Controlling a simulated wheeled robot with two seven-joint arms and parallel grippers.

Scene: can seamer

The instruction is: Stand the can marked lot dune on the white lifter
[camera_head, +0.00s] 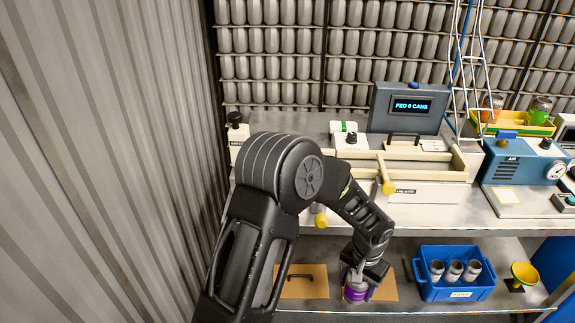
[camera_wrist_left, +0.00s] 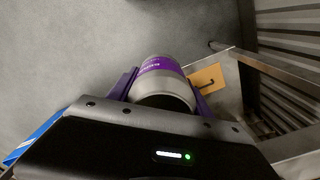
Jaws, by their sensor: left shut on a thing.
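My left gripper (camera_head: 358,280) is shut on a silver-grey can with a purple band (camera_wrist_left: 163,82), seen between its purple fingers in the left wrist view. The lettering on the band is too small to read. In the head view the purple-banded can (camera_head: 354,293) hangs in the gripper at the front of the lower shelf, left of the blue crate; I cannot tell whether it touches the shelf. I cannot make out the white lifter for certain among the machines. My right gripper is not in view.
A blue crate (camera_head: 458,292) on the lower shelf holds three grey cans. A yellow funnel-like thing (camera_head: 522,274) stands right of it. Above, the bench carries a cream machine (camera_head: 430,192), a screen reading "FED 0 CANS" (camera_head: 408,106) and a blue machine with a gauge (camera_head: 522,165).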

